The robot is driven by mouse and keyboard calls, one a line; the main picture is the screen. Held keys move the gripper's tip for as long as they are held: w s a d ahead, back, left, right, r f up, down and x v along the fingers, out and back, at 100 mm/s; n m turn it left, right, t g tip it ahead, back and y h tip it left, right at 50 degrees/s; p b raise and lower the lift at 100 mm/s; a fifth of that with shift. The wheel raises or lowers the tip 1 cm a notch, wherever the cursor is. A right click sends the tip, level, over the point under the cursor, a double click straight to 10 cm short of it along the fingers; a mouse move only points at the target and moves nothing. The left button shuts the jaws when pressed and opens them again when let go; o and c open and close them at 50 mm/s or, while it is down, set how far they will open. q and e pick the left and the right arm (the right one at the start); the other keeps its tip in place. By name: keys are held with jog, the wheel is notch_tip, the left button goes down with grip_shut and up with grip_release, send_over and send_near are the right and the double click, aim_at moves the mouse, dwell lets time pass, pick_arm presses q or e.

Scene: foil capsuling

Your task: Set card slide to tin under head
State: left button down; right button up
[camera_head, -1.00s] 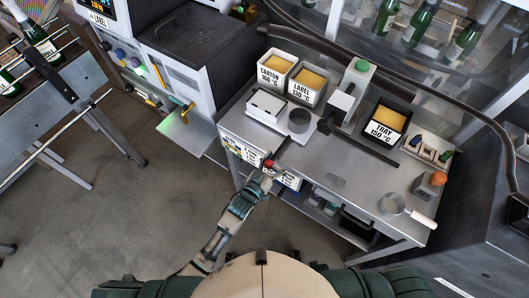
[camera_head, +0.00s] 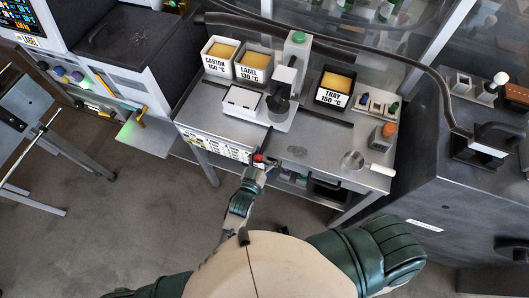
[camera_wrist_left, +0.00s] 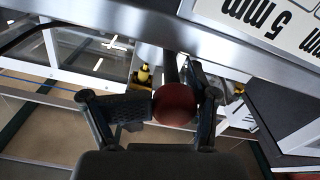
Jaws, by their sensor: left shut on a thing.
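My left gripper (camera_head: 257,167) is at the bench's front edge, shut on a red knob (camera_head: 258,158). In the left wrist view the round, dark red knob (camera_wrist_left: 175,104) sits between the two fingers of the gripper (camera_wrist_left: 170,116), on a dark stem. The white card (camera_head: 216,146) with print runs along the bench front, left of the gripper; large "mm" marks show on the card in the left wrist view (camera_wrist_left: 265,22). A dark round thing, probably the tin (camera_head: 280,103), is by the green-capped device (camera_head: 294,52); I cannot tell whether it is centred under the head. My right gripper is out of view.
A white box (camera_head: 242,102) is left of the device. Bare bench lies between.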

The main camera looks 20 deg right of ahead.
pick_arm(q)
jog(key=c, duration=1.1)
grip_release()
jog(key=shift+a+f, duration=0.1)
jog(key=shift+f, duration=0.3)
jog(key=shift+c, duration=0.2)
jog(key=v, duration=1.1)
jog(key=shift+s+r, duration=0.2)
jog(key=shift+s, duration=0.2)
jog(key=shift+a, duration=0.1)
jog(key=s+a+f+g+y, duration=0.15)
jog(key=a+f, duration=0.25)
jog(key=f, duration=0.6)
jog(key=s+a+f+g+y, duration=0.1)
jog(key=a+f+g+y, duration=0.25)
jog(key=f, duration=0.65)
jog(key=s+a+f+g+y, duration=0.15)
jog(key=a+f, duration=0.35)
jog(key=f, duration=0.5)
jog(key=s+a+f+n+g+y, duration=0.1)
jog(key=s+a+f+g+y, duration=0.1)
jog(key=s+a+f, duration=0.6)
jog(key=s+a+f+g+y, duration=0.2)
jog(key=s+a+f+g, duration=0.3)
jog(key=s, duration=0.8)
notch_tip(320, 180, down, 4)
jog(key=a, duration=0.3)
jog(key=shift+n, duration=0.4)
